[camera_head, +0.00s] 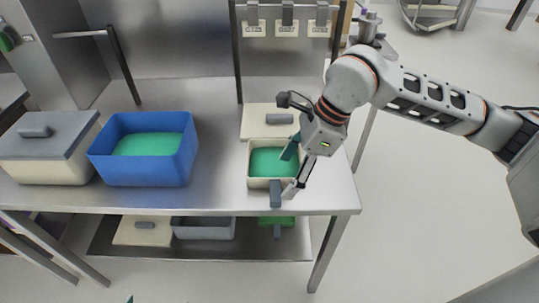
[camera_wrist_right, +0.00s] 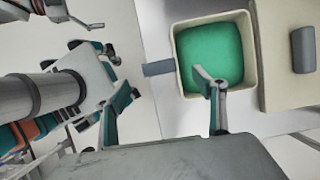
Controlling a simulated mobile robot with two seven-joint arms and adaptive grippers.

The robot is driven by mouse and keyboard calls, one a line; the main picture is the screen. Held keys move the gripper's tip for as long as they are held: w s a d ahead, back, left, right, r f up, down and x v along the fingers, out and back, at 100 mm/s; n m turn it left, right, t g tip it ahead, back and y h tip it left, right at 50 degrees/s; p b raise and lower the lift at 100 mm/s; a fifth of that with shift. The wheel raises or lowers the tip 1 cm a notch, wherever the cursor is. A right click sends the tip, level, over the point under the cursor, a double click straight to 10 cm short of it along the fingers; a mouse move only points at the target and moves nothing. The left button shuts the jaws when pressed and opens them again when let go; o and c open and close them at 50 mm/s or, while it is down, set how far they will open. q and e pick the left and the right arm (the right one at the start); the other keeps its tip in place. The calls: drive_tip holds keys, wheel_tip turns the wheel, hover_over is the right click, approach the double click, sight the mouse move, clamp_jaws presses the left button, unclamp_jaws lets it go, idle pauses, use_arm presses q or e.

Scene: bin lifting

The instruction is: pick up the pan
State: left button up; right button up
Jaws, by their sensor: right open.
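The pan (camera_head: 250,178) is a small cream square dish with a green inside and a grey handle pointing to the table's front edge. It stands upright near the right end of the steel table. In the right wrist view the pan (camera_wrist_right: 250,90) is at the top, its handle to the left. My right gripper (camera_head: 294,168) is open and empty, at the pan's right side; its fingers overlap the pan in the picture. In the right wrist view my right gripper (camera_wrist_right: 162,92) has its fingers spread, one over the pan's lower edge. Only a small teal tip, probably my left gripper (camera_head: 130,299), shows at the bottom edge.
A cream lid (camera_head: 258,118) with a grey grip lies behind the pan. A blue bin (camera_head: 143,175) with a green inside and a lidded cream bin (camera_head: 45,167) stand to the left. A lower shelf (camera_head: 190,251) holds more containers. The table (camera_head: 222,180) is clear between blue bin and pan.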

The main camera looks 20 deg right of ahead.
sight(276, 190)
drive_tip(key=shift+x, duration=0.9)
drive_tip(key=shift+s+a+f, duration=0.1)
drive_tip(key=shift+s+f, duration=0.05)
drive_tip(key=shift+f, duration=0.15)
drive_tip(key=shift+a+f, duration=0.15)
drive_tip(key=shift+f, duration=0.05)
drive_tip(key=x, duration=0.4)
drive_tip(key=shift+w+f, duration=0.15)
drive_tip(key=shift+w, duration=0.05)
drive_tip(key=shift+w+a+f, duration=0.1)
drive_tip(key=shift+f, duration=0.1)
use_arm(q)
drive_tip(key=shift+s+f, duration=0.8)
drive_tip(key=shift+s, duration=0.05)
use_arm(e)
drive_tip(key=c, duration=1.2)
